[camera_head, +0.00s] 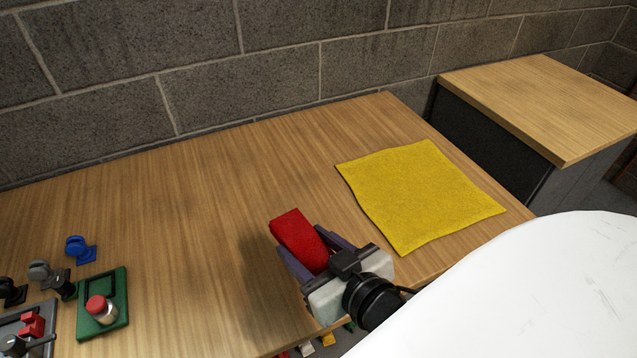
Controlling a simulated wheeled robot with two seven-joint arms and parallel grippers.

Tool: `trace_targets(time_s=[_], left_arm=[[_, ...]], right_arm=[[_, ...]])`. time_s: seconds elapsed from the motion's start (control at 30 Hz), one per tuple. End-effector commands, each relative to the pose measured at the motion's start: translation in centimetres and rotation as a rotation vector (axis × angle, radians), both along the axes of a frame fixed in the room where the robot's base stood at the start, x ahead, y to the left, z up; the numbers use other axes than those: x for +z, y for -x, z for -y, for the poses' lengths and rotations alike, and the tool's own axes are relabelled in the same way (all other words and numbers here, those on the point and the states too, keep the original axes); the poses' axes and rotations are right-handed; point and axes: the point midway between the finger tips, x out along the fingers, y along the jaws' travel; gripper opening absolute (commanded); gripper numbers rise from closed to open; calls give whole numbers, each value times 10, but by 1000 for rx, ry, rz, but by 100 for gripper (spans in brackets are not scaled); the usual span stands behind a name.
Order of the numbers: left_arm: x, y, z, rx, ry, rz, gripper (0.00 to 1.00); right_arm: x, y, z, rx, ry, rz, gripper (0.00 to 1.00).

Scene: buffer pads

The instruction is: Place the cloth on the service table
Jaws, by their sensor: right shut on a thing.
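My right gripper (301,241) is shut on a red soft-looking piece (291,226), possibly a folded cloth. It holds this piece over the front middle of the wooden table (210,215); a dark shadow falls on the wood to its left. I cannot tell the exact height above the wood. A yellow cloth (420,195) lies flat and spread out on the right part of the same table, apart from the gripper. I cannot tell from the view which surface is the service table. My left gripper is not in view.
A green block with a red-topped knob (117,293), a blue fitting (79,249) and several grey and black parts sit at the front left. A separate wood-topped cabinet (550,100) stands at the right. A block wall (240,60) runs behind. The table's middle is clear.

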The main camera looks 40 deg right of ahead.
Motion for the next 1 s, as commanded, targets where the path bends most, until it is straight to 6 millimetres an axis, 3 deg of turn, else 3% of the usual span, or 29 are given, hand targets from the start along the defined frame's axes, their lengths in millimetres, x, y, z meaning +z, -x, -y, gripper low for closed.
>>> trace_targets(time_s=[0.37,0.6,0.8,1.0], left_arm=[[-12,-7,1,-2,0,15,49],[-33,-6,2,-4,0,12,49],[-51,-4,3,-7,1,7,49],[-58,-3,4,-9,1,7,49]], right_arm=[[-30,-44,39,-165,1,5,28],[-45,-98,95,-435,-2,10,28],[-34,-137,143,-731,-4,7,28],[-16,-151,165,-913,-2,3,28]])
